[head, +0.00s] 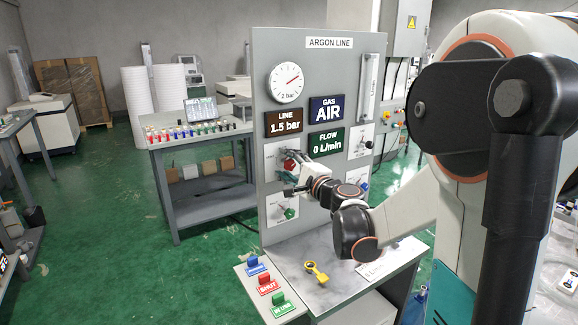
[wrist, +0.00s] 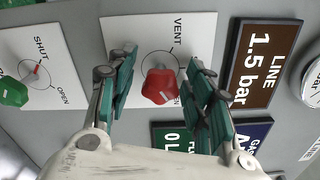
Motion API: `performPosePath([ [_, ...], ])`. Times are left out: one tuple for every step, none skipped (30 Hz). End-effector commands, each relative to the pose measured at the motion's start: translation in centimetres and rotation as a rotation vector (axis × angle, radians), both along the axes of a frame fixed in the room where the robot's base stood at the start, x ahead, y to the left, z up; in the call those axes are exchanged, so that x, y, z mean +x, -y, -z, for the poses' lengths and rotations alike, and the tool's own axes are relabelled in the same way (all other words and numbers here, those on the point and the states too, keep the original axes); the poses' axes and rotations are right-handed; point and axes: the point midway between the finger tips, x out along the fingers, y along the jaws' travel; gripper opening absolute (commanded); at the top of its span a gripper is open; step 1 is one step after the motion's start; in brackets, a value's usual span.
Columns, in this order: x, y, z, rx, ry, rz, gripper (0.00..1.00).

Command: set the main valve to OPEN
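In the wrist view the red knob (wrist: 160,86) lies between my open fingers, with visible gaps on both sides. Its plate reads VENT; another label is partly hidden by a finger. My gripper (head: 297,177) is in front of this knob; it also shows in the wrist view (wrist: 160,78). A green knob (head: 289,213) is below, on a plate marked SHUT and OPEN in the wrist view (wrist: 14,92). I cannot read which valve is named main.
A blue knob (head: 363,187) is at right. A yellow tool (head: 316,272) and a red SHUT tag (head: 268,285) lie below. A side bench (head: 205,200) stands behind left.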

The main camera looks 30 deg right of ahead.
Motion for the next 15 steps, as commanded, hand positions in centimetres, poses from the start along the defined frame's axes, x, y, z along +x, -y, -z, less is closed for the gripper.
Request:
performPosePath([
  [0.0,0.0,0.0,0.0,0.0,0.0,0.48],
  [0.0,0.0,0.0,0.0,0.0,0.0,0.48],
  [0.0,0.0,0.0,0.0,0.0,0.0,0.48],
  [0.0,0.0,0.0,0.0,0.0,0.0,0.48],
  [0.0,0.0,0.0,0.0,0.0,0.0,0.48],
  [0.0,0.0,0.0,0.0,0.0,0.0,0.48],
  [0.0,0.0,0.0,0.0,0.0,0.0,0.48],
  [-0.1,0.0,0.0,0.0,0.0,0.0,0.48],
  [-0.3,0.0,-0.1,0.0,0.0,0.001,0.48],
  [-0.5,0.1,0.0,0.0,0.001,0.001,0.48],
  [-0.8,0.1,-0.1,0.0,0.001,0.001,0.48],
  [-1.3,0.1,-0.1,0.0,0.0,0.002,0.48],
  [-1.7,0.2,0.0,0.0,0.0,0.002,0.48],
  [-2.2,0.2,0.0,0.0,0.0,0.002,0.48],
  [-3.0,0.2,0.0,0.0,0.0,0.002,0.48],
])
